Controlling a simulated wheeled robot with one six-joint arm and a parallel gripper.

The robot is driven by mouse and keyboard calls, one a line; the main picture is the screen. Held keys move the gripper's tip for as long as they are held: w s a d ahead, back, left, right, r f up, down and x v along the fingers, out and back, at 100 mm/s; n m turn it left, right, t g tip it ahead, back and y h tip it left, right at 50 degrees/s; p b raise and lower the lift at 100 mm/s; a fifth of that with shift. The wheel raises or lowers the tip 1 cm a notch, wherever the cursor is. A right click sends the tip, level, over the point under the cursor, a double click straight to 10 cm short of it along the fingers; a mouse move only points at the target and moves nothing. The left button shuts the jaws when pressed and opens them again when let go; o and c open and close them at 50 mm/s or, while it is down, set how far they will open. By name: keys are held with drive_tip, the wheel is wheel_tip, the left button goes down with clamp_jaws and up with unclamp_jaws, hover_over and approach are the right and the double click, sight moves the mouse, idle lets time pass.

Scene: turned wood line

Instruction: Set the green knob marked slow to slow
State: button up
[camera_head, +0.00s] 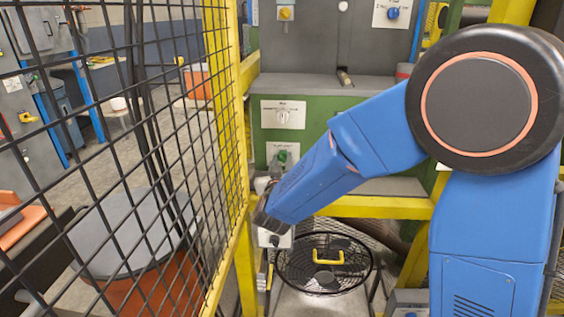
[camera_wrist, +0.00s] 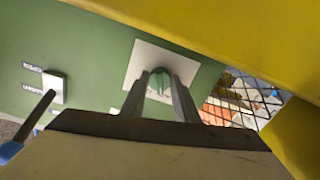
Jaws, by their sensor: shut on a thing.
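The green knob (camera_head: 282,157) sits on a white plate (camera_head: 272,151) on the green machine front, below a second plate with a white knob. In the wrist view the green knob (camera_wrist: 160,82) is between the fingertips of my gripper (camera_wrist: 160,88), on its tilted white plate (camera_wrist: 140,62). The fingers are shut on the knob from both sides. The lettering on the plate is too small or hidden to read. In the head view my blue arm reaches to the left, and the fingers are hidden or too small to make out.
A white knob (camera_head: 283,115) sits above the green one. A yellow frame with black mesh (camera_head: 150,140) stands close on the left. A yellow bar (camera_wrist: 230,35) runs close to the gripper. A lever (camera_wrist: 38,112) stands out at the left.

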drive_tip(key=shift+n, duration=0.6)
drive_tip(key=o, duration=1.1)
drive_tip(key=shift+c, duration=0.2)
drive_tip(key=s, duration=1.7)
drive_tip(key=shift+s+a, duration=0.2)
drive_tip(key=shift+a, duration=0.1)
